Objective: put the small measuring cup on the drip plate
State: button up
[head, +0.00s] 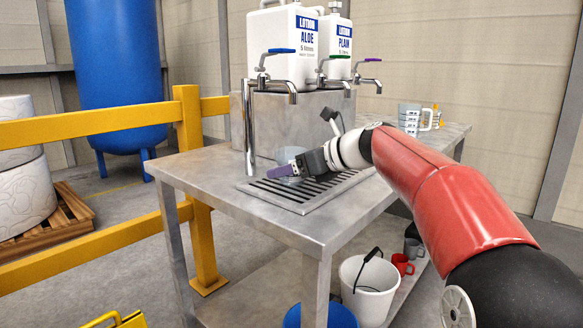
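The drip plate (309,207) is a dark slotted grate in a metal frame on the steel table, under the taps. A small pale translucent cup (289,154), which looks like the small measuring cup, is at the back left of the plate. My gripper (283,169) reaches in from the right, with a purple finger across the front of the cup. The far finger is hidden, so I cannot tell if the gripper is shut on the cup. I cannot tell if the cup's base touches the grate.
Three taps, with blue (281,51), green and purple levers, and a tall metal pipe (248,125) stand close behind the plate. Measuring jugs (409,117) stand at the table's right. A white bucket (369,288) and mugs sit below. A yellow rail (90,120) runs at left.

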jog(key=shift+r, duration=0.25)
jog(key=p+v, duration=0.1)
jog(key=v, duration=1.1)
jog(key=shift+d+f, duration=0.1)
